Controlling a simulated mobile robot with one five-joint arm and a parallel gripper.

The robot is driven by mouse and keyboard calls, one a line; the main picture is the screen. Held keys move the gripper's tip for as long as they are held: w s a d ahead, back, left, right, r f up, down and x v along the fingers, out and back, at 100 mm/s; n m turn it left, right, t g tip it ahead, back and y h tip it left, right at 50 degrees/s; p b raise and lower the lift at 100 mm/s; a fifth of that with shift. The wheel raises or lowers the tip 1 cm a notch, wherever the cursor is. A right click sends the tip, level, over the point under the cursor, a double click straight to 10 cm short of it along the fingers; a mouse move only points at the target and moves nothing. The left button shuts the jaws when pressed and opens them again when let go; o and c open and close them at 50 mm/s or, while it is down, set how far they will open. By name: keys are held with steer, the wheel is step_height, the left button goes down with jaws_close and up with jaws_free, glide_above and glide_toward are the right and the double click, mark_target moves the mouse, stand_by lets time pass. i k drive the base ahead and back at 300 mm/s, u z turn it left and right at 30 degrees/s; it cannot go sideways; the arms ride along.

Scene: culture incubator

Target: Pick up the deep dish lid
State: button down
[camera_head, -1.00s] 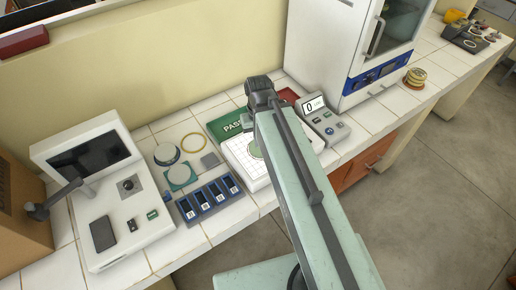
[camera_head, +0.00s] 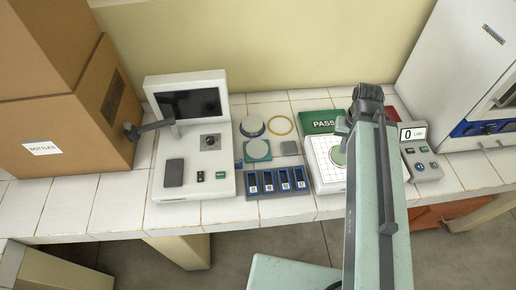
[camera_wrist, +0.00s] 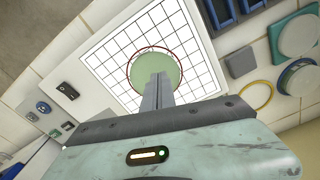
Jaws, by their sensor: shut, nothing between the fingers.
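Two round pale lidded dishes stand on the counter between the white instrument and the gridded pad; I cannot tell which cover is the deep dish lid. The rear dish (camera_head: 252,126) has a grey-white top, and the front dish (camera_head: 257,149) sits on a teal base. My gripper (camera_wrist: 158,80) is shut and empty, over a pale green disc (camera_wrist: 156,66) on the gridded pad (camera_wrist: 106,62). In the head view my arm partly covers the disc.
A yellow ring (camera_head: 281,124) lies right of the dishes, with a small grey square (camera_head: 290,148) below it. A blue rack (camera_head: 277,182) is in front. The white instrument (camera_head: 180,150) with a screen stands left. A green PASS panel (camera_head: 318,122) lies behind the pad.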

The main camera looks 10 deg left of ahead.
mark_target(256, 149)
steer(key=u, duration=3.8)
steer(key=k, duration=1.3)
steer(key=z, duration=0.35)
steer(key=i, duration=1.05)
steer(key=u, duration=0.05)
